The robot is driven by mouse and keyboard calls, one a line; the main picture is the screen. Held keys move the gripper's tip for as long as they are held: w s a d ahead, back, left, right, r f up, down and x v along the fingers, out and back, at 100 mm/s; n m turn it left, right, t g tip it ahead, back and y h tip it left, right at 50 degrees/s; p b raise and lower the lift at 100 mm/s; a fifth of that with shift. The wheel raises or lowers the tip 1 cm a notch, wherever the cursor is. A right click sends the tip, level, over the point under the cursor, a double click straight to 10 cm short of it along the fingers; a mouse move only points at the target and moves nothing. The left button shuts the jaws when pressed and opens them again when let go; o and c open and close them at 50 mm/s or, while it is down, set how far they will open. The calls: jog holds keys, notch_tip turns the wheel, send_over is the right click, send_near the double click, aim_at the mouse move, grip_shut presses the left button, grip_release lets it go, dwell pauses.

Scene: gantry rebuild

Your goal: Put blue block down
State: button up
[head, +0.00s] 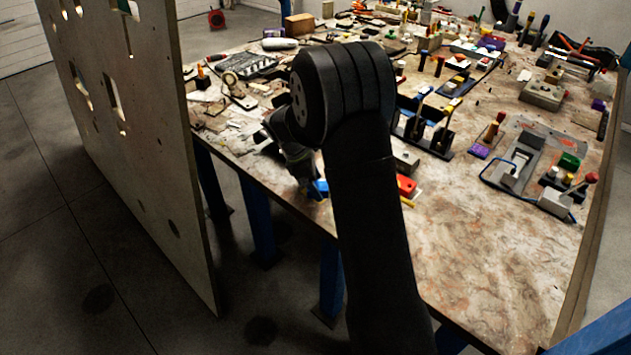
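A small bright blue block (322,186) shows at the table's left edge, right at the end of my gripper (312,187). Only part of it is visible. My gripper points down there, and my arm covers much of the view just to its right. The fingers are dark and small, so I cannot tell whether they are closed around the block or only beside it. I also cannot tell whether the block touches the table (480,260).
A red piece (406,186) lies just right of my arm. A black stand with levers (425,125) and a grey tray with a green block (540,172) are further right. A tall perforated panel (130,130) stands left of the table. The table's front right is clear.

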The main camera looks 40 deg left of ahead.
jog(key=v, duration=1.7)
jog(key=shift+r, duration=0.15)
jog(key=x, duration=1.7)
jog(key=shift+f, duration=0.2)
jog(key=shift+r, duration=0.2)
